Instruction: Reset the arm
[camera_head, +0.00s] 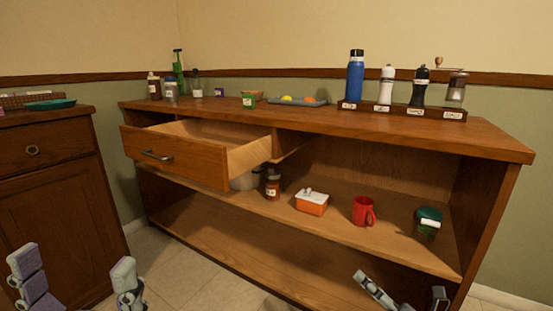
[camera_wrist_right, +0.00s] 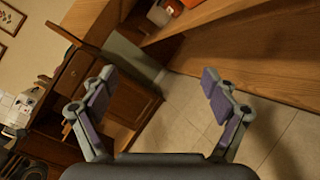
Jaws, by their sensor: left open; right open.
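My left gripper (camera_head: 75,263) is at the bottom left of the head view, its two fingers spread wide with nothing between them. It is in front of the brown cabinet and low over the floor. My right gripper (camera_head: 400,284) is at the bottom right of the head view, partly cut off by the edge. Its fingers are apart in front of the counter's lower shelf. In the right wrist view, the right gripper (camera_wrist_right: 159,90) is open and empty, with floor and a cabinet beyond it.
The wooden counter (camera_head: 310,124) has an open drawer (camera_head: 176,155) jutting out. Its shelf holds an orange-and-white box (camera_head: 312,205), a red mug (camera_head: 362,212), a brown jar (camera_head: 273,187) and a green-lidded jar (camera_head: 428,225). A blue bottle (camera_head: 355,78) stands on top. Tiled floor (camera_head: 180,268) is clear.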

